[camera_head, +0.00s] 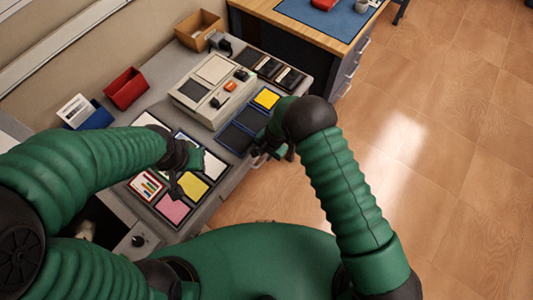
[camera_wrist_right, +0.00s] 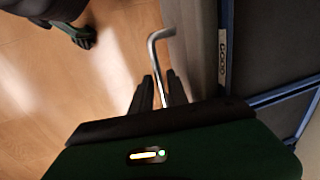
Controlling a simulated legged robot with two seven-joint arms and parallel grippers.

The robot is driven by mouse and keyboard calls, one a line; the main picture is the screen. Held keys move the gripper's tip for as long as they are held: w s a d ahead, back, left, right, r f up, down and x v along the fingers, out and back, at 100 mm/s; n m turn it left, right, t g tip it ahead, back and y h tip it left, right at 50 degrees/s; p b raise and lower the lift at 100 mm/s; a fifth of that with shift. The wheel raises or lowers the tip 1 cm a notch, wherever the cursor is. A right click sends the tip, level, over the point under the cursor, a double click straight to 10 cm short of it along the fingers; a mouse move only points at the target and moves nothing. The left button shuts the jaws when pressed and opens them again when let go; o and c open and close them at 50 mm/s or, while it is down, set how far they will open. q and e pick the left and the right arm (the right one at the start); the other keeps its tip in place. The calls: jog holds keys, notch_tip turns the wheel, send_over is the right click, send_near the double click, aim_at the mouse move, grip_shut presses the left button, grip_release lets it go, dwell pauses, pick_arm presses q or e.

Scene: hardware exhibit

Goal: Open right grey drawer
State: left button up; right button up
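The grey workbench (camera_head: 235,180) has its right front edge beside my right gripper (camera_head: 268,155). In the right wrist view, a thin bent metal handle (camera_wrist_right: 155,52) stands out from a grey front (camera_wrist_right: 195,45) and runs between the two dark fingers of my right gripper (camera_wrist_right: 159,90). Whether the fingers press on the handle is unclear. The right drawer's front is mostly hidden by my right arm in the head view. My left gripper (camera_head: 182,168) hovers over the colored panels, its finger opening unclear. Another drawer with a dark knob (camera_head: 138,241) is at the lower left.
A grey console (camera_head: 213,85), a red bin (camera_head: 126,88), a blue bin (camera_head: 92,115) and a cardboard box (camera_head: 199,30) stand on the bench. A wooden-topped cabinet (camera_head: 265,12) is behind. Tiled floor (camera_head: 440,120) is clear at the right.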

jog(key=shift+c, duration=0.3)
grip_shut()
jog(key=shift+w+r, duration=0.1)
dwell(1.0)
